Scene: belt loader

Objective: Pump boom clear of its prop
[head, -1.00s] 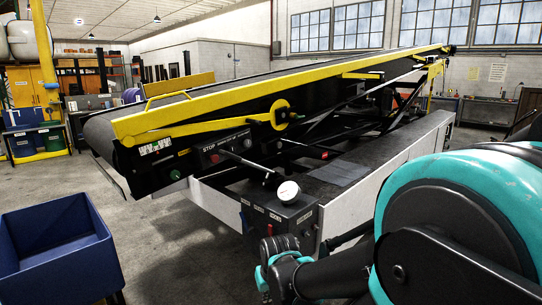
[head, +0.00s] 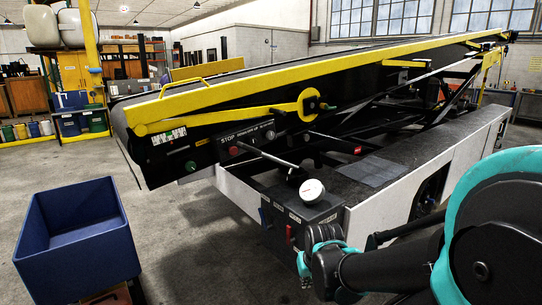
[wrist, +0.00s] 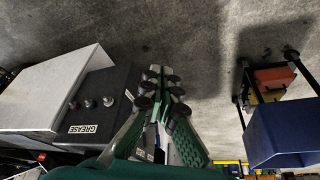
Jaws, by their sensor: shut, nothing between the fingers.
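The boom (head: 350,62) is a long black belt conveyor with yellow side rails, sloping up from left to right. A yellow arm (head: 230,117) with a round hub lies along its side; I cannot tell whether this is the prop. A thin pump-like lever (head: 264,155) sticks out from the side, above a white round gauge (head: 312,190). The gauge stands on a dark control box (head: 303,212) at the chassis corner. In the wrist view my gripper (wrist: 162,75) is shut and empty, pointing at bare floor, apart from the machine.
A blue bin (head: 60,245) stands at the front left, and its side shows in the wrist view (wrist: 284,128). A dark panel marked GREASE (wrist: 98,108) with several knobs is left of my gripper. Open concrete floor lies between bin and machine.

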